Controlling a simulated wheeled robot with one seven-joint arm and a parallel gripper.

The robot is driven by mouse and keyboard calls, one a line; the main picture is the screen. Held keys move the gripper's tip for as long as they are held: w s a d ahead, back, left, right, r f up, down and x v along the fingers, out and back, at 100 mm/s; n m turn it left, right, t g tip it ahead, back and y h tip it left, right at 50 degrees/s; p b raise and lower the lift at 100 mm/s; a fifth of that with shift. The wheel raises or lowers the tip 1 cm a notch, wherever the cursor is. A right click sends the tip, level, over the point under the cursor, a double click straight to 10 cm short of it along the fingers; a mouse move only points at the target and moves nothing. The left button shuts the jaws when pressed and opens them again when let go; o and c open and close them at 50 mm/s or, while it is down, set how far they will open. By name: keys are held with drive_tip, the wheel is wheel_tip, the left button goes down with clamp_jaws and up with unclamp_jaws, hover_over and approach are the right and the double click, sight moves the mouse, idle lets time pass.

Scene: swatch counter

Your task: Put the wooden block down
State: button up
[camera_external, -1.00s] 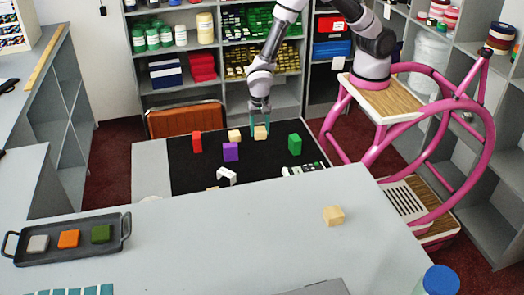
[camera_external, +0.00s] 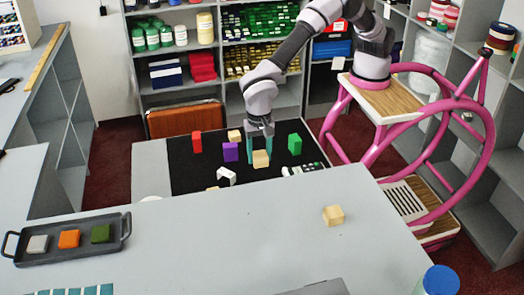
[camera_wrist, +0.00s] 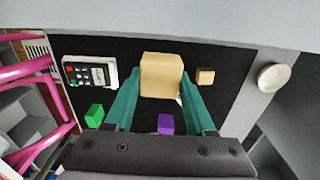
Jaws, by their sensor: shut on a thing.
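A pale wooden block (camera_external: 261,159) is between the teal fingers of my gripper (camera_external: 261,150), above the black mat (camera_external: 275,138). In the wrist view the wooden block (camera_wrist: 161,75) sits at the fingertips of my gripper (camera_wrist: 160,92), one finger on each side. It looks much larger there than the things on the mat, so it appears raised; the exact gap beneath it cannot be told.
On the mat stand a red block (camera_external: 197,142), a purple block (camera_external: 231,152), a green block (camera_external: 295,144) and another wooden block (camera_external: 234,136). A white object (camera_external: 227,176) and a calculator (camera_wrist: 90,72) lie nearer the front counter (camera_external: 250,230).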

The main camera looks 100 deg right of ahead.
wheel_tip(320, 180, up, 6)
hover_over(286, 198)
wheel_tip(286, 198, down, 10)
drive_tip(key=shift+r, duration=0.2)
drive_tip(key=o, duration=1.3)
drive_tip(key=shift+f, duration=0.15)
drive_tip(key=shift+o, duration=0.2)
wheel_tip(286, 198, up, 12)
drive_tip(key=shift+r, duration=0.2)
drive_tip(key=shift+w+d, duration=0.1)
